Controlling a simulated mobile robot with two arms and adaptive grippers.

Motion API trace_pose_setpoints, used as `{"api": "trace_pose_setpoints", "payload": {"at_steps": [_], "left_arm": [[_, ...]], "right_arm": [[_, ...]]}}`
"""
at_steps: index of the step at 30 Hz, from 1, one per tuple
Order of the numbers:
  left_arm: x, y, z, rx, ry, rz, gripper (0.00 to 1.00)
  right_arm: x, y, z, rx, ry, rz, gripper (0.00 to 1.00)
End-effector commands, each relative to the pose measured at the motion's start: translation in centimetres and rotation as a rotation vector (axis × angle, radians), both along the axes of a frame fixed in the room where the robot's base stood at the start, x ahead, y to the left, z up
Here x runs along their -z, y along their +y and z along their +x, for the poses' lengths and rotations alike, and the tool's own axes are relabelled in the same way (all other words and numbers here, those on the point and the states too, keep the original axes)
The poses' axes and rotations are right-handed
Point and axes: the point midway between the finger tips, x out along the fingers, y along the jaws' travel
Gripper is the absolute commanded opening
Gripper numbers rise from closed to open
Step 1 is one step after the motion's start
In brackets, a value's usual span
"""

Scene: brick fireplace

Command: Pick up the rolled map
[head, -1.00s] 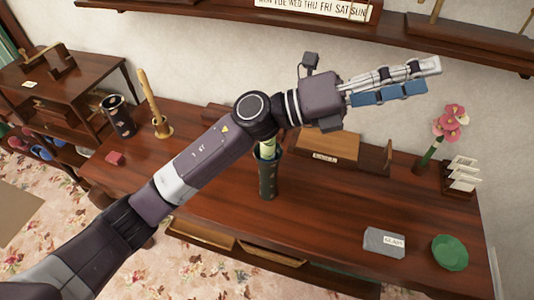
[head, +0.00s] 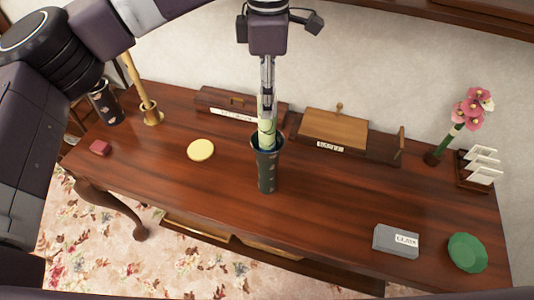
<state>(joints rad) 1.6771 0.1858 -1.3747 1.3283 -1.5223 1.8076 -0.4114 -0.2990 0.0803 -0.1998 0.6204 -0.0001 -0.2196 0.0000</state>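The rolled map (head: 266,130) is a pale green-yellow roll standing upright in a dark patterned cylindrical holder (head: 267,172) on the wooden desk. My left gripper (head: 267,98) points down right over the top of the map, its fingers overlapping the map's upper end in the head view. The fingers are seen nearly edge-on, so I cannot tell whether they are closed on it. The lower part of the map is hidden inside the holder. My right gripper is not in view.
Wooden boxes (head: 333,128) stand behind the holder. The desk around the holder is mostly clear.

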Motion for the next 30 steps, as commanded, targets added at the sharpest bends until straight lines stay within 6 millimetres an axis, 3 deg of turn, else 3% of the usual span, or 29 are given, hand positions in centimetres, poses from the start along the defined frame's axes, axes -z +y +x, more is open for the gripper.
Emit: {"api": "trace_pose_setpoints", "payload": {"at_steps": [11,21,30], "left_arm": [[3.2,0.0,0.1,0.000,0.003,-0.002,0.49],[7.4,0.1,0.4,0.001,0.004,-0.003,0.49],[8.0,0.0,0.5,0.001,0.001,-0.004,0.48]], "right_arm": [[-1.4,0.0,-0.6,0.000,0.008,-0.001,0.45],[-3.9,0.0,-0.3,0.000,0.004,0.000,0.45],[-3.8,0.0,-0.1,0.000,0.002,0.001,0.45]]}}
